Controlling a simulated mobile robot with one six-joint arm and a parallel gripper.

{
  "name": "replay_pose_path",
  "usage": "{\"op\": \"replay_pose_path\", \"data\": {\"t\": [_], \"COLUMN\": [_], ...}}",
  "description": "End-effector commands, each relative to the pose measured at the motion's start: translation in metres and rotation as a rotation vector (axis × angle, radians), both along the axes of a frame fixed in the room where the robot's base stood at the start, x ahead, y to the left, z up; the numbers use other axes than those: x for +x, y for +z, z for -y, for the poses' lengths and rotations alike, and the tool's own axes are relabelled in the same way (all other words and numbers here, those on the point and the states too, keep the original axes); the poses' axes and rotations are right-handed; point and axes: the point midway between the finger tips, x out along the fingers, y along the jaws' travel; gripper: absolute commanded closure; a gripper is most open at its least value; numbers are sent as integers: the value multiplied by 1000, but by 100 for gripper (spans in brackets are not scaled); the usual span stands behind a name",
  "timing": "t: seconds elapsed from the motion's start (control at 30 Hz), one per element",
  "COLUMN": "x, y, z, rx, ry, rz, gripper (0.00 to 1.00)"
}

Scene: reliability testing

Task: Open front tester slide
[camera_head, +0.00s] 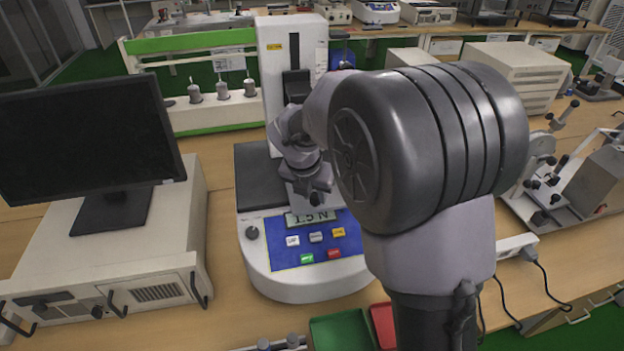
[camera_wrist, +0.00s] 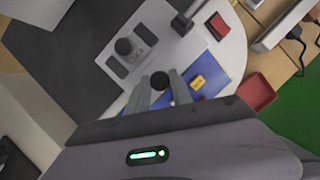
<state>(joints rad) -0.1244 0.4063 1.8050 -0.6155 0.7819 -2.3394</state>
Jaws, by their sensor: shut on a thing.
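The front tester (camera_head: 300,270) is a white machine with a blue button panel, a display reading about 1.5 N and a tall column (camera_head: 278,60). My arm covers its right side and part of its middle in the head view. In the wrist view, my gripper (camera_wrist: 160,86) has its two grey fingers on either side of a small black round knob (camera_wrist: 159,79) and is shut on it. The knob is just beyond the edge of the blue panel (camera_wrist: 215,68). A light grey slide part (camera_wrist: 126,52) with a dark round knob lies beside it. How far the slide is open cannot be told.
A monitor (camera_head: 90,135) on a white case (camera_head: 150,250) stands close on the left. A green tray (camera_head: 340,330) and a red tray (camera_head: 382,325) are in front. Another test device (camera_head: 580,180) and a power strip (camera_head: 515,245) with cables are on the right.

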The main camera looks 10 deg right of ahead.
Motion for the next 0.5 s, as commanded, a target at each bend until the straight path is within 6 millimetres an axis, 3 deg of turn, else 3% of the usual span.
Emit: {"op": "replay_pose_path", "data": {"t": [0.37,0.4,0.5], "x": [-3,-3,-3], "y": [1,1,1], "z": [0,0,0], "rx": [0,0,0], "ry": [2,2,2], "rz": [5,5,5], "gripper": [100,69,51]}}
